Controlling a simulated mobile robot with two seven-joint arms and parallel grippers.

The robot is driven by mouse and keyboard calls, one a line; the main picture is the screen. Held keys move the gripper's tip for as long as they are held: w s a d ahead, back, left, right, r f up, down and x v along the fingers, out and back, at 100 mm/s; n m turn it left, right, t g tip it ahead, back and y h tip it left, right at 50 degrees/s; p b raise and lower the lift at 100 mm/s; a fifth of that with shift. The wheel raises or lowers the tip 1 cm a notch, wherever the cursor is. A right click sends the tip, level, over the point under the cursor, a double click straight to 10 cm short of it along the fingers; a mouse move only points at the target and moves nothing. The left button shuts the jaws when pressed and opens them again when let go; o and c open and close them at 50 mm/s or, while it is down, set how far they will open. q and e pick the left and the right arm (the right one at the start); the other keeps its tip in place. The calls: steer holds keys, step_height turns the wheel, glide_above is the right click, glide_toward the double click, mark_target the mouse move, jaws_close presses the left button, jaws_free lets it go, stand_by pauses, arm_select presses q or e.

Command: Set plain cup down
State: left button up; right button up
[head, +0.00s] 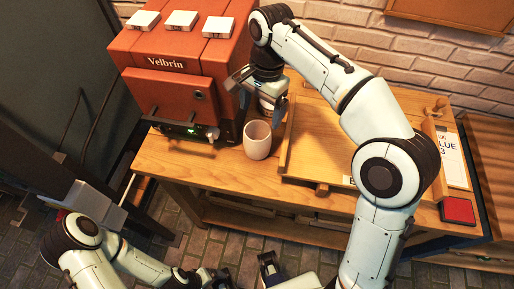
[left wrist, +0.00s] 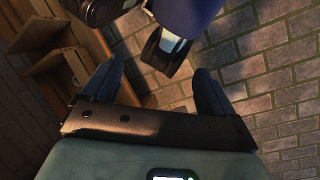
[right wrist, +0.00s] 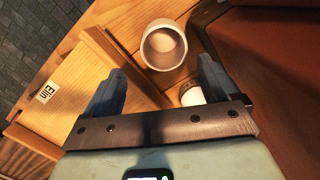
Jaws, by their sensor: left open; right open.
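My right gripper (head: 262,108) is open and sits behind the cup, beside the machine's right side. In the right wrist view the cup lies ahead of the spread fingers (right wrist: 155,88), apart from them. My left gripper (left wrist: 160,90) is open and empty, low over the brick floor, away from the table.
The machine (head: 175,70) marked Velbrin carries three white blocks (head: 181,20) on top. A wooden tray (head: 318,145) lies right of the cup. A small white-topped container (right wrist: 192,95) stands near the right gripper's finger. A red square pad (head: 458,210) lies at the right.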

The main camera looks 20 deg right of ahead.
steer(key=m, duration=0.1)
steer(key=b, duration=0.3)
glide_above(257, 139)
steer(key=s, duration=0.3)
steer(key=f, duration=0.6)
steer(key=shift+s+a+f, duration=0.1)
steer(key=shift+a+f, duration=0.25)
steer(key=shift+f, duration=0.05)
steer(key=shift+a+f+b, duration=0.15)
steer(key=shift+f+b, duration=0.2)
steer(key=shift+f, duration=1.25)
steer(key=shift+a+f+b, duration=0.1)
steer(key=shift+f+b, duration=0.2)
steer(key=shift+f, duration=1.25)
steer(key=c, duration=1)
steer(key=shift+o, duration=0.2)
steer(key=shift+r, duration=0.2)
